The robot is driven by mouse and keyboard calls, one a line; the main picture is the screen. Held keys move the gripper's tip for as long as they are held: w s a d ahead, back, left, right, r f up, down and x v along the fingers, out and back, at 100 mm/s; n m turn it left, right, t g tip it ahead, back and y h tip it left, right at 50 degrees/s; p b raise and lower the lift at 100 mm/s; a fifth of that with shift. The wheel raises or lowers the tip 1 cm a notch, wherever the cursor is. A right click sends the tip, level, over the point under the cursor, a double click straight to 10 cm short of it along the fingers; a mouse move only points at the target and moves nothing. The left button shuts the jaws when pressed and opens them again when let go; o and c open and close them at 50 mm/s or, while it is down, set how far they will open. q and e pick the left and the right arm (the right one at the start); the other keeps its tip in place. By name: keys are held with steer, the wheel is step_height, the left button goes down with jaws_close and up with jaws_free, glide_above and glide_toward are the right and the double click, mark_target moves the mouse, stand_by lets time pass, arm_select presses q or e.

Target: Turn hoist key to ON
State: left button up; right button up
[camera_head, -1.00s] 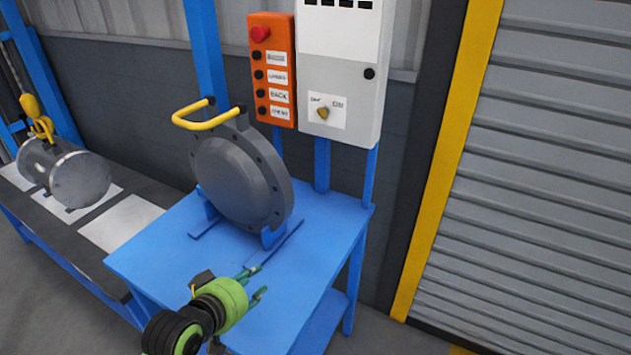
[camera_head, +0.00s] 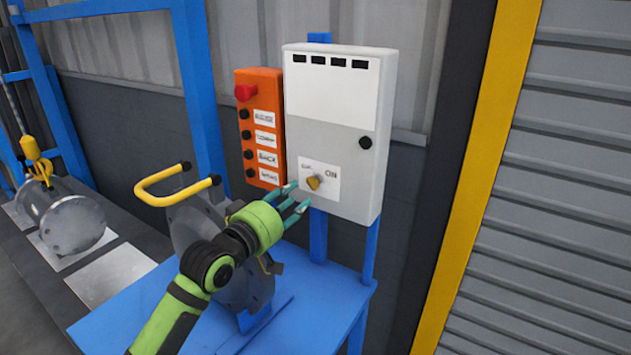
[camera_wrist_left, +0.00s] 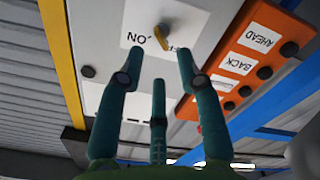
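The hoist key (camera_head: 314,183) is a small brass-yellow key on a white label plate low on the grey control box (camera_head: 340,150). The label reads ON to the right of the key. In the left wrist view the key (camera_wrist_left: 160,38) stands just beyond my fingertips, with ON printed upside down beside it. My left gripper (camera_head: 297,197) has its teal fingers spread around empty space, just short of the key and slightly below it. The fingers do not appear to touch the key. My right gripper is in no view.
An orange button panel (camera_head: 260,130) with a red knob hangs left of the box. A grey flanged disc (camera_head: 190,225) with a yellow handle (camera_head: 165,190) stands on the blue table (camera_head: 120,325), partly behind my arm. A roller shutter (camera_head: 560,200) is at the right.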

mark_target(318, 180)
arm_select(q)
steer(key=p+x, duration=0.1)
steer(key=x, duration=0.3)
steer(key=shift+w+d+r, duration=0.15)
steer(key=shift+w+d, duration=0.1)
steer(key=shift+w, duration=0.05)
steer(key=shift+w+d, duration=0.2)
steer(key=shift+w, duration=0.05)
steer(key=shift+w+d, duration=0.1)
steer(key=shift+w, duration=0.05)
jaws_close()
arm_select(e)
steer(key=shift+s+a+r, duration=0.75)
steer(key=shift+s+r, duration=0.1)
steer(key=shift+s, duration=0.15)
